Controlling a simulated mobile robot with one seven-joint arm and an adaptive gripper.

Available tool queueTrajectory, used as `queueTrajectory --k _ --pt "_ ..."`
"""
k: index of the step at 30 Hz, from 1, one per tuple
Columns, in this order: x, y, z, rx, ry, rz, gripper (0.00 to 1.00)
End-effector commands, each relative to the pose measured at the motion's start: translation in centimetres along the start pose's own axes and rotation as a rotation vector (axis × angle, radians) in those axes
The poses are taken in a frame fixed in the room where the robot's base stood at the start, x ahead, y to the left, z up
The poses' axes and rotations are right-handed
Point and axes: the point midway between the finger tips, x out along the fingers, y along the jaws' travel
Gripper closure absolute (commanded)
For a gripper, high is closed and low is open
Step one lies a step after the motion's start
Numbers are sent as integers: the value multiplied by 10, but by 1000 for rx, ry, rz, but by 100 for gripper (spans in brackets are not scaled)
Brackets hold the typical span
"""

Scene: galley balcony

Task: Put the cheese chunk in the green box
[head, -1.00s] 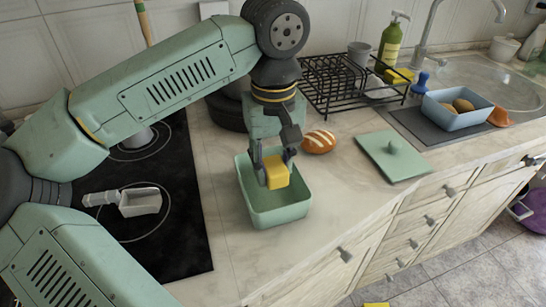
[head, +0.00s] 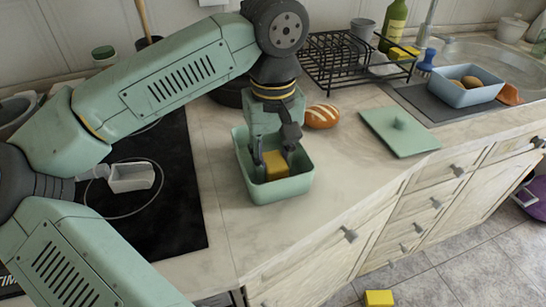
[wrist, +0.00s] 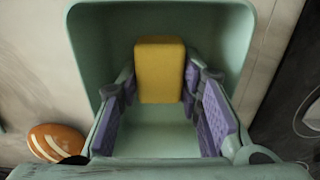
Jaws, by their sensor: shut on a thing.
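The cheese chunk (head: 276,166) is a yellow block held between the fingers of my gripper (head: 274,170). It is inside the open green box (head: 282,191), below the rim. In the wrist view the cheese chunk (wrist: 160,65) sits between the purple finger pads of the gripper (wrist: 160,88), with the box walls (wrist: 90,35) around it. Whether the cheese touches the box floor is hard to tell. The box stands upright on the counter. My gripper reaches down into it from above.
A bread roll (head: 322,116) lies behind the box, and a flat green lid (head: 400,131) lies to its right. A black dish rack (head: 350,60) and a blue tray (head: 464,92) stand farther back. A dark hob (head: 150,200) is left. Another yellow block (head: 378,298) is on the floor.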

Motion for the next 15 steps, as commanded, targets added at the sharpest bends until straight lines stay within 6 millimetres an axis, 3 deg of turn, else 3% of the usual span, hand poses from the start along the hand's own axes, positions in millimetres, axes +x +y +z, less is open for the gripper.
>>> queueTrajectory --k 14,15 --pt "9 0 0 0 0 0 96" --pt "9 0 0 0 0 0 67"
